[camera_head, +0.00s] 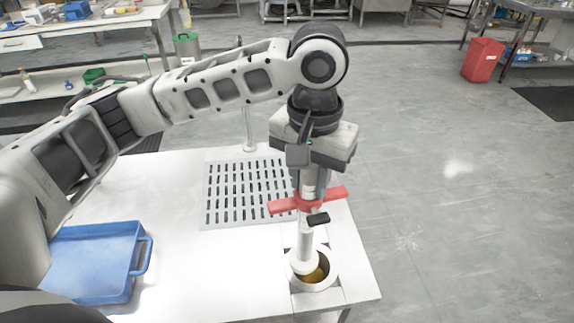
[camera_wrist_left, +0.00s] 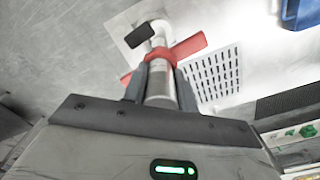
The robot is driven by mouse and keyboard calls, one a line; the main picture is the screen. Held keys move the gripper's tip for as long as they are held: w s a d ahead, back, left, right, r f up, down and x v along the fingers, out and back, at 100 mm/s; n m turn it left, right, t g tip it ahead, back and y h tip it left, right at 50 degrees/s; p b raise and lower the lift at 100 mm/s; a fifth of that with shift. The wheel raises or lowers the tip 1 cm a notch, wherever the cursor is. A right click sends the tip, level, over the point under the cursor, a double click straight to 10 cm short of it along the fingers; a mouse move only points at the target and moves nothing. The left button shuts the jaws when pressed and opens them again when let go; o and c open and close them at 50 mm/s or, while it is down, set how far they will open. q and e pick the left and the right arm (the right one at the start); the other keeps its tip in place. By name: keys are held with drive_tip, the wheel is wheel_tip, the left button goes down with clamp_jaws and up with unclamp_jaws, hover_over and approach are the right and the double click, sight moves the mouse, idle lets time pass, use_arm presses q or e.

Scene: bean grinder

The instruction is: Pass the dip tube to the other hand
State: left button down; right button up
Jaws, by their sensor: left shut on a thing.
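My left gripper (camera_head: 309,178) points down over the white table and is shut on the dip tube, which hangs nearly upright. The tube (camera_head: 304,238) is pale and round, with a red crosspiece (camera_head: 333,193) and a small black tab (camera_head: 318,219). Its lower end is at the mouth of a white round cup (camera_head: 329,277) holding something brown; I cannot tell how far inside it is. In the left wrist view, the tube (camera_wrist_left: 160,85) sits between the two fingers of the gripper (camera_wrist_left: 161,80). My right gripper is not in view.
A slotted metal plate (camera_head: 230,215) lies behind the tube on the table (camera_head: 200,275). A blue tray (camera_head: 143,256) sits at the table's left. The floor to the right is open. A red bin (camera_head: 482,60) stands far back right.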

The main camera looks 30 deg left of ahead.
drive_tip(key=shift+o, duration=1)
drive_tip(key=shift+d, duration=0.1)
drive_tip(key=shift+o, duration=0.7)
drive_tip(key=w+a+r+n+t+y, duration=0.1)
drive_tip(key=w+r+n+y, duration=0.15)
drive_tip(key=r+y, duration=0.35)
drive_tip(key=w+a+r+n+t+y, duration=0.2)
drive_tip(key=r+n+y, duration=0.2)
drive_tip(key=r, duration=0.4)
use_arm(q)
drive_tip(key=w+d+m, duration=0.2)
drive_tip(key=d, duration=1.6)
drive_tip(key=shift+d, duration=0.25)
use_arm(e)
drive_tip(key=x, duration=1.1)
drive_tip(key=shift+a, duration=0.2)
use_arm(q)
drive_tip(key=shift+w, duration=0.1)
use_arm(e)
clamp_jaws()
use_arm(q)
drive_tip(key=c, duration=1)
unclamp_jaws()
drive_tip(key=shift+c, duration=0.2)
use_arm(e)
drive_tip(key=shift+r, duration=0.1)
